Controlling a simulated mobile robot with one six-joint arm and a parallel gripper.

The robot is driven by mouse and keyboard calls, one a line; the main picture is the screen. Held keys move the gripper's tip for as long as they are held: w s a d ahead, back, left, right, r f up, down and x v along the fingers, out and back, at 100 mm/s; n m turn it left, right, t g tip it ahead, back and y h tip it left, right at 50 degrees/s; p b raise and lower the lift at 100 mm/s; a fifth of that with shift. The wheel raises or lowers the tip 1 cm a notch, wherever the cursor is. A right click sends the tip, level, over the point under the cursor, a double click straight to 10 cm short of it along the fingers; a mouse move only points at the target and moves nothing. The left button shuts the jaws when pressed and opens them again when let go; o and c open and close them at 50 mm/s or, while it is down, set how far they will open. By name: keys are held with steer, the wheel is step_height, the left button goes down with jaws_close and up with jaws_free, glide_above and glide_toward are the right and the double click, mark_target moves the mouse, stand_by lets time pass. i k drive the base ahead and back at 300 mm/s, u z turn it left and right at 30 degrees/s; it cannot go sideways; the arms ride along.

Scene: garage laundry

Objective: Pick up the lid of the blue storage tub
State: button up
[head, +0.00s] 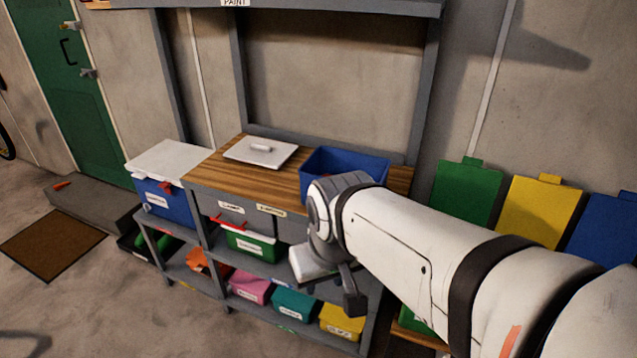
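A pale grey-white flat lid (242,155) with a raised bar handle (261,149) lies on the wooden worktop (225,170), left of the open blue storage tub (362,163). The lid and tub are apart. The tub stands at the right of the worktop, its lower front partly hidden by my arm. My gripper (340,291) hangs low in front of the bench, below and right of the lid, well away from it. One dark finger shows; the rest is hard to make out, so I cannot tell its opening.
A blue box with a white top (170,160) stands left of the worktop. Shelves below hold several coloured bins, including a green one (252,246). Green, yellow (541,210) and blue lidded bins stand at right. A brown mat (52,245) lies on open floor at left.

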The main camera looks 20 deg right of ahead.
mark_target(273, 154)
steer(key=k, duration=1.15)
steer(key=z, duration=0.35)
steer(key=i, duration=1)
steer(key=u, duration=1.95)
steer(key=i, duration=1.95)
